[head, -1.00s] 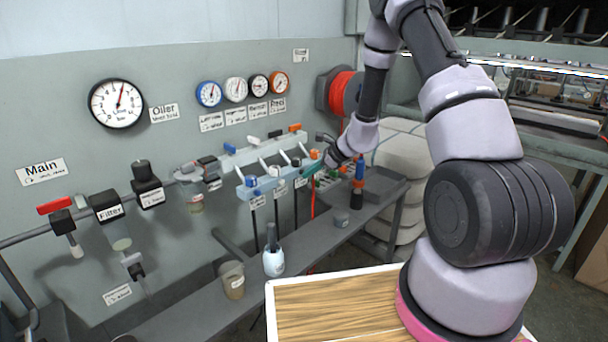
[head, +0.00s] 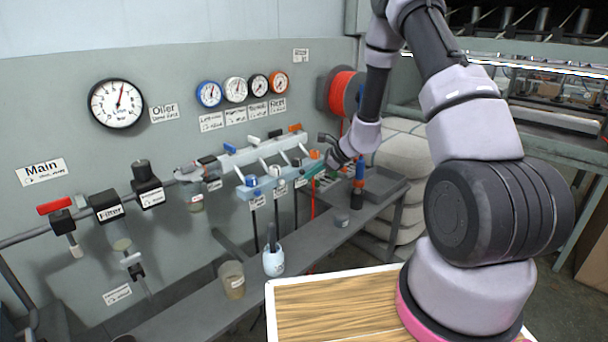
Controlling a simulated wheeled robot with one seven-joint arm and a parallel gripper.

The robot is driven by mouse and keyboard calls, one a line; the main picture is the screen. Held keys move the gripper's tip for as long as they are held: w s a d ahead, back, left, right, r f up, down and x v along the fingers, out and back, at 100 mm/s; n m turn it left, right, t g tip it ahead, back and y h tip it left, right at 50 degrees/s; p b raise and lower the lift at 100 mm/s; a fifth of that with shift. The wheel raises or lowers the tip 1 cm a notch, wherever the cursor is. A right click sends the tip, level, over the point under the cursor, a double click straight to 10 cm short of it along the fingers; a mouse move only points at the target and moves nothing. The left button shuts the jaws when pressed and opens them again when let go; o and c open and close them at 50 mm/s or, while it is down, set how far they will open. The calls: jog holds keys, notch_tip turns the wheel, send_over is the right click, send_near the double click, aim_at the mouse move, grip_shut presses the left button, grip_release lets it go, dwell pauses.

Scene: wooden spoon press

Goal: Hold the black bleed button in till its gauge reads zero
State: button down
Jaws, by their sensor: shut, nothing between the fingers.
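The black bleed button (head: 296,162) sits on the pale blue manifold (head: 262,188) on the wall, between a white button (head: 274,171) and an orange one (head: 314,154). The black-rimmed gauge (head: 257,87) hangs above, second from the right in the row of small gauges; its needle is too small to read surely. My gripper (head: 329,161) is shut and empty, at the right end of the manifold, to the right of the black button and close by the orange one. Its fingertips are small and partly hidden, so contact with the manifold cannot be told.
A red hose reel (head: 343,95) is behind my wrist.

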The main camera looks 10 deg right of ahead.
jog(key=shift+s+d, duration=0.3)
jog(key=shift+s, duration=0.1)
jog(key=shift+s+d, duration=0.75)
jog(key=shift+s, duration=0.3)
jog(key=shift+s+d, duration=0.7)
jog(key=shift+s, duration=0.3)
jog(key=s+a+r+n+g, duration=0.15)
jog(key=s+r+n, duration=0.35)
jog(key=r, duration=0.8)
jog(key=s+a+r+n, duration=0.2)
jog(key=s+r+n, duration=0.3)
jog(key=r, duration=0.7)
jog(key=s+d+r+n+t+h, duration=0.1)
jog(key=s+d+r+n+h, duration=0.1)
jog(key=s+r, duration=0.4)
jog(key=s+d+r+n+t+h, duration=0.2)
jog(key=s+d+r+n, duration=0.3)
jog(key=s, duration=0.7)
jog(key=shift+s+d+r+h, duration=0.15)
jog(key=shift+d+r+h, duration=0.35)
jog(key=shift+r+h, duration=0.3)
